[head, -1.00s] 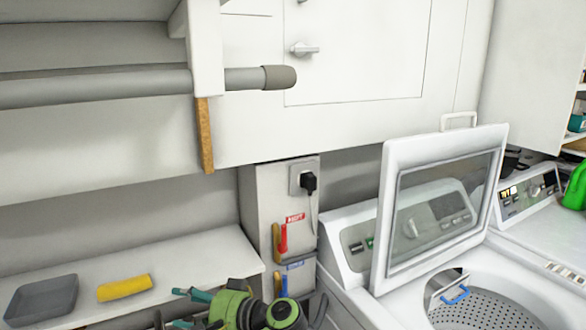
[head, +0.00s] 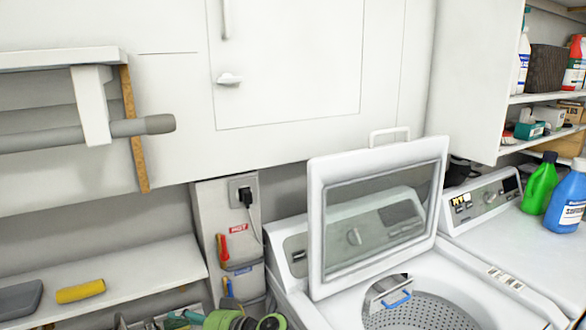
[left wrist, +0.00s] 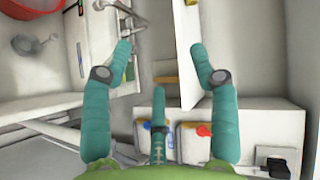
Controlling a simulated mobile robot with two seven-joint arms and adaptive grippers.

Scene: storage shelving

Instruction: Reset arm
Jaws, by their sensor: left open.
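My left gripper (head: 182,319), green with teal fingers, shows only partly at the bottom edge of the head view, in front of the lower shelf's right end. In the left wrist view its fingers (left wrist: 160,60) are spread wide apart with nothing between them. A third finger points up between the two outer ones. Behind them are wall-mounted holders with a red and a blue handle. My right gripper is in neither view.
The washer's lid (head: 375,215) stands open, with a blue handle (head: 397,299) at the drum. A lower shelf (head: 140,272) holds a yellow object (head: 80,291) and a grey tray (head: 18,298). A grey rod (head: 90,133) juts out above. Green (head: 540,183) and blue (head: 567,200) bottles stand at right.

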